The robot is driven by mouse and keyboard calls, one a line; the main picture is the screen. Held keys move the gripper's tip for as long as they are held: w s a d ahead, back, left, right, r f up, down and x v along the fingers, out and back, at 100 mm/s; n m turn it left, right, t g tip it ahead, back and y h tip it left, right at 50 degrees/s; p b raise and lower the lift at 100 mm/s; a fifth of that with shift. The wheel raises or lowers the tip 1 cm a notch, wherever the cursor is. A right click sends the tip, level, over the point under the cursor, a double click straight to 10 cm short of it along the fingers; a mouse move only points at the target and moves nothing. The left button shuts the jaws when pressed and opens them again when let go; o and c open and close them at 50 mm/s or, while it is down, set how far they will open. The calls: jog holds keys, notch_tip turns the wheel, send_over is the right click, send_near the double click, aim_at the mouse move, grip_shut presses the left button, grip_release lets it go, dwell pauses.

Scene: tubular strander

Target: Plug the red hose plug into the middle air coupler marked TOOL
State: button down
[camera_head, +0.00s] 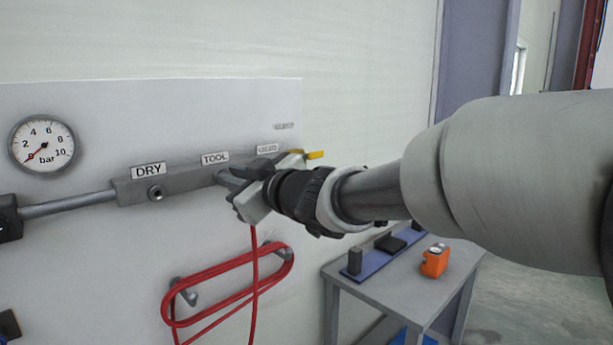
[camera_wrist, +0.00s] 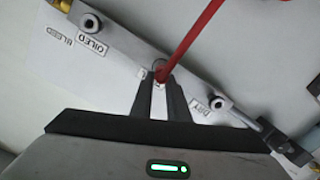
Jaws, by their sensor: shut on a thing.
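My gripper (camera_head: 226,178) is shut on the red hose plug, in front of the manifold bar (camera_head: 185,180) just below the TOOL label (camera_head: 215,158). In the wrist view the fingertips (camera_wrist: 161,84) meet at the hose end, and the red hose (camera_wrist: 197,38) runs up and right from them. The plug's body is mostly hidden between the fingers. The middle TOOL coupler (camera_wrist: 158,64) shows only as a rim behind the fingertips. I cannot tell whether the plug is seated in it. In the head view the hose (camera_head: 254,262) hangs below my gripper.
The DRY coupler (camera_head: 156,193) is free at left; the OILED coupler (camera_wrist: 88,21) is free on the other side. A yellow lever (camera_head: 315,155) sits close by the gripper. A gauge (camera_head: 43,146), a hose hanger (camera_head: 178,288) and a table (camera_head: 400,275) with an orange item (camera_head: 435,262) stand around.

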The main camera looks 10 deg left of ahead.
jog(key=c, duration=1.6)
grip_release()
jog(key=p+v, duration=0.3)
jog(key=v, duration=1.4)
jog(key=w+d+r+m+t+h+p, duration=0.1)
jog(key=d+m+h+p, duration=0.3)
jog(key=d, duration=0.5)
jog(key=w+d+r+m+t+h+p, duration=0.1)
jog(key=w+d+m+t+h, duration=0.1)
jog(key=d+m+h, duration=0.45)
jog(key=s+d+f+m+g+h+p, duration=0.3)
jog(key=s+d+f+g, duration=0.15)
jog(key=s+d, duration=0.3)
jog(key=s+f+g, duration=0.1)
jog(key=s, duration=0.2)
jog(key=s+a+f+g+p, duration=0.1)
jog(key=s+f+g, duration=0.1)
jog(key=s, duration=0.1)
jog(key=s+f+m+g+y, duration=0.1)
jog(key=s+f, duration=0.1)
jog(key=s, duration=0.1)
jog(key=shift+s+a+g, duration=0.25)
jog(key=shift+s+a, duration=0.05)
jog(key=shift+s, duration=0.05)
